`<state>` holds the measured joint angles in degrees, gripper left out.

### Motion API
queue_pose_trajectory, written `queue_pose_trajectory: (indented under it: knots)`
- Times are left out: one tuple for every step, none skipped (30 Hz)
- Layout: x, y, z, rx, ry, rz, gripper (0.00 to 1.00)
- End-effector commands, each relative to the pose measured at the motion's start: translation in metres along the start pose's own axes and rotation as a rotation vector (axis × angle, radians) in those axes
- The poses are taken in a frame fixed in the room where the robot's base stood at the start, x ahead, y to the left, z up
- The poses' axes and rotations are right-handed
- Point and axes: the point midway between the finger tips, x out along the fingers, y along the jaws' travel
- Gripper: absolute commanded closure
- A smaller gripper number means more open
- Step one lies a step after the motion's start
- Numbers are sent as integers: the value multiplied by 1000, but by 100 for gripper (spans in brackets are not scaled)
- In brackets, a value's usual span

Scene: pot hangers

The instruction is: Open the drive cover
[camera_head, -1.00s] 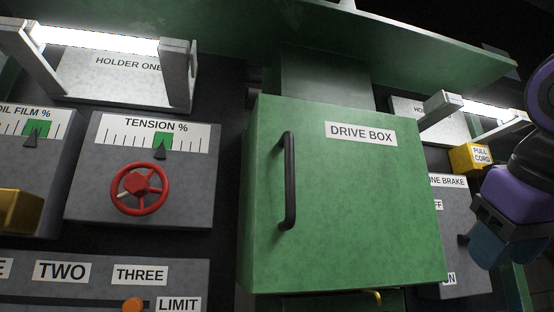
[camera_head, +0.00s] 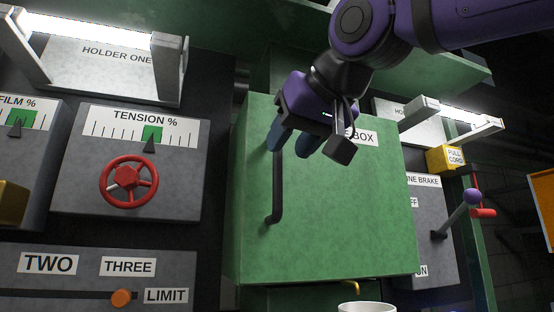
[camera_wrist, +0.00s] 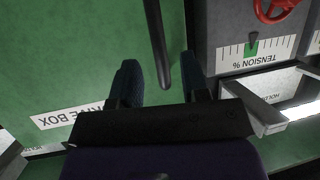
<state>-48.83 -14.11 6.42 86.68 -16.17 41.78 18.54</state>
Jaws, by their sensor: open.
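The drive cover is the green front of the box labelled DRIVE BOX (camera_head: 340,220), and it looks shut. A black vertical bar handle (camera_head: 278,190) stands on its left side; its upper end is hidden behind my gripper. My gripper (camera_head: 290,147) is open and empty at the upper part of the handle. In the wrist view the handle (camera_wrist: 157,40) comes down between the lines of my two fingers (camera_wrist: 160,78), with its end close to the right finger. I cannot tell whether a finger touches it.
Left of the box are the tension panel with a red handwheel (camera_head: 129,181) and a slider panel with an orange knob (camera_head: 121,297). Right are a yellow pull-cord box (camera_head: 446,158) and a brake lever (camera_head: 456,214). A white cup-like rim (camera_head: 367,307) shows below the box.

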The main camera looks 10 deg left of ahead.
Motion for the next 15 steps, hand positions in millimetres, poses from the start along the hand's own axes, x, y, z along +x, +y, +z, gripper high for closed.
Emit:
queue_pose_trajectory:
  knots:
    - [10,0,0,0,-1,-1,58]
    - [14,0,0,0,-1,-1,58]
    - [21,0,0,-1,-2,-1,58]
    - [25,0,0,-1,-2,-1,58]
    - [28,0,0,0,-1,-1,58]
    - [33,0,0,0,-1,-1,58]
    - [36,0,0,0,-1,-1,58]
    - [38,0,0,0,-1,-1,58]
    - [41,0,0,0,0,0,58]
    - [43,0,0,0,0,0,58]
    - [44,0,0,0,0,0,58]
    - [45,0,0,0,0,0,58]
    - [46,0,0,0,0,0,58]
    - [46,0,0,0,1,0,58]
    - [47,0,0,0,1,0,58]
